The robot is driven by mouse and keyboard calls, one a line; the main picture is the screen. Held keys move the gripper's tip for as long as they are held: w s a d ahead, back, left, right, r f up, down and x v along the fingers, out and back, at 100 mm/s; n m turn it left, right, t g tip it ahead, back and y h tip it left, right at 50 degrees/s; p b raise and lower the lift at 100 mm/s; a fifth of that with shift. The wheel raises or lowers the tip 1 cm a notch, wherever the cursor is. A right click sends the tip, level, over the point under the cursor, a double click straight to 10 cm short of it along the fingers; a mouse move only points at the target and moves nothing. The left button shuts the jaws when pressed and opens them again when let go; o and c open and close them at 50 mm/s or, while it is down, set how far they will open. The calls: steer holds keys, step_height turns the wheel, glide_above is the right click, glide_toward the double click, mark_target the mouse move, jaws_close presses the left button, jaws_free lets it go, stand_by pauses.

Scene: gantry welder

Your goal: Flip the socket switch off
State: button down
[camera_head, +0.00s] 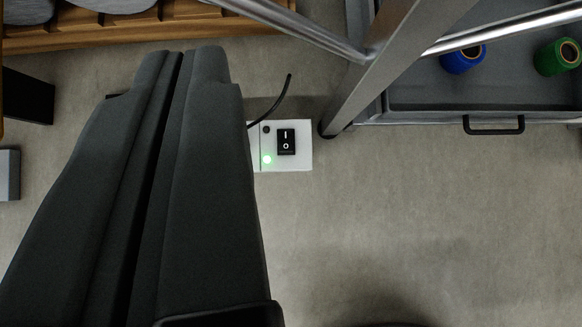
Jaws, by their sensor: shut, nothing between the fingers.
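The socket (299,161) is a white box on the floor near the middle of the view. It carries a black rocker switch (286,142) marked I and O. A green light (267,159) glows on its left part, and a black cable (279,103) rises from it. My gripper (190,52) is shut and empty. It fills the left of the view, and its right side hides the left edge of the socket. Its fingertips lie up and to the left of the switch. I cannot tell its height above the floor.
A metal frame leg (375,85) stands close to the right of the socket. A grey drawer (400,98) with a black handle (494,131) holds a blue spool (462,62) and a green spool (556,57). A wooden pallet (110,38) lies at the top left. Floor below the socket is clear.

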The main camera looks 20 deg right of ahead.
step_height(320, 180, down, 13)
steer(key=g, duration=0.2)
steer(key=g+h, duration=0.1)
steer(key=h, duration=0.1)
glide_above(286, 141)
steer(key=s, duration=0.2)
steer(key=shift+m, duration=0.4)
steer(key=f, duration=2.1)
steer(key=shift+w+a+f, duration=0.2)
steer(key=shift+a+f, duration=0.05)
steer(key=shift+f, duration=0.05)
steer(key=f, duration=0.2)
steer(key=shift+s+a+f, duration=0.1)
steer(key=shift+s+f, duration=0.15)
steer(key=shift+f, duration=0.1)
steer(key=shift+s+f, duration=0.1)
steer(key=shift+f, duration=0.45)
